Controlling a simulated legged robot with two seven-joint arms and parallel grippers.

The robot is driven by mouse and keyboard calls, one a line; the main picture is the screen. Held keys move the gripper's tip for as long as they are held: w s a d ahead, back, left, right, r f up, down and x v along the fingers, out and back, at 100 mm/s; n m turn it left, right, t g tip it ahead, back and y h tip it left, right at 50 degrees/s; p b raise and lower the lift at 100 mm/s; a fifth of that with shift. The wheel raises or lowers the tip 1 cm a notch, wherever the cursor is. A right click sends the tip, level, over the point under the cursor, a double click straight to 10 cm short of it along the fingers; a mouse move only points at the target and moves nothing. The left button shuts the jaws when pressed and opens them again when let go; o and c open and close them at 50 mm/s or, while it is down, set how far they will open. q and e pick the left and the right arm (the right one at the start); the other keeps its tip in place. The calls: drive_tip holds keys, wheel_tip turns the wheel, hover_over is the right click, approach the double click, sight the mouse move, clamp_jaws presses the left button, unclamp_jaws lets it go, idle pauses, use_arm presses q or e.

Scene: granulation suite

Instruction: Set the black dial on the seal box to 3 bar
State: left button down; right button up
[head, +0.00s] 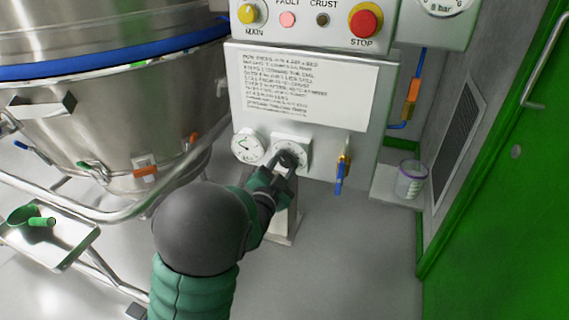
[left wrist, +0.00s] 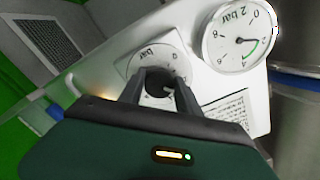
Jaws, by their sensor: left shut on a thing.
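The seal box (head: 308,88) is a pale metal panel with a printed notice. Low on it, the black dial (head: 287,156) sits on a white scale plate (head: 304,147). My left gripper (head: 283,164) is at the dial, with its fingers shut around the knob. In the left wrist view the left gripper (left wrist: 160,88) has a finger on each side of the dial (left wrist: 157,84), which is mostly hidden.
A brass valve with blue hose (head: 343,168) hangs right of the dial. Above are a red STOP button (head: 365,20) and a yellow knob (head: 249,13). A steel vessel (head: 115,110) stands left. A tray (head: 62,248) holds a green scoop. A green door (head: 500,180) is right.

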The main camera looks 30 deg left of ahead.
use_arm(q)
drive_tip(key=shift+f+m, duration=0.15)
drive_tip(key=shift+m, duration=0.65)
use_arm(e)
drive_tip(key=shift+r, duration=0.15)
use_arm(q)
drive_tip(key=shift+d, duration=0.1)
drive_tip(key=c, duration=0.9)
unclamp_jaws()
drive_tip(key=shift+o, duration=0.2)
use_arm(e)
drive_tip(key=shift+s, duration=0.1)
